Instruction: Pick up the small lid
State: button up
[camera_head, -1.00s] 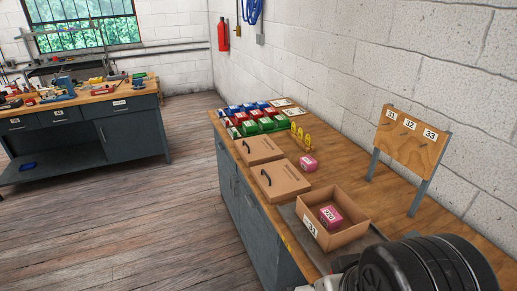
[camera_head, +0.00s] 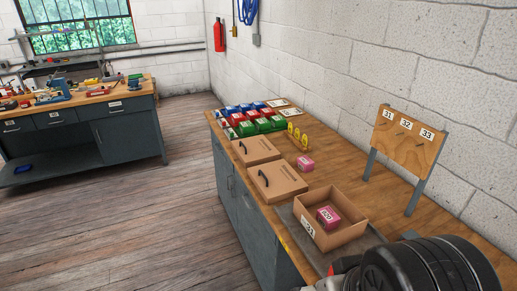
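Two flat cardboard lids with black handles lie on the wooden bench top: a farther lid (camera_head: 256,150) and a nearer lid (camera_head: 278,183). The farther one looks a little smaller, but I cannot tell whether that is only distance. An open cardboard box (camera_head: 347,231) marked 31 stands in front of them with a pink labelled block (camera_head: 328,217) inside. A dark rounded part of my arm fills the bottom right corner. My gripper's fingers are not in view, and nothing is seen touching either lid.
A second pink block (camera_head: 306,164) and a yellow upright rack (camera_head: 298,138) stand right of the lids. Red, green and blue bins (camera_head: 248,119) are at the far end. A numbered wooden board (camera_head: 406,140) stands near the wall. Bench space before it is clear.

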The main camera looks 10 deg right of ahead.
aim_at(256, 150)
jog(key=i+j+z, duration=0.85)
jog(key=z, duration=0.2)
jog(key=i+j, duration=0.15)
jog(key=j, duration=0.25)
jog(key=i+j, duration=0.2)
jog(key=j, duration=0.15)
jog(key=i+j+z, duration=0.1)
jog(key=j, duration=0.3)
jog(key=i+j, duration=0.2)
jog(key=j, duration=0.2)
jog(key=i+j, duration=0.15)
jog(key=j, duration=0.2)
jog(key=i+j, duration=0.15)
jog(key=j, duration=0.25)
jog(key=i+j+z, duration=0.1)
jog(key=j, duration=0.3)
jog(key=i+j, duration=0.2)
jog(key=j, duration=0.2)
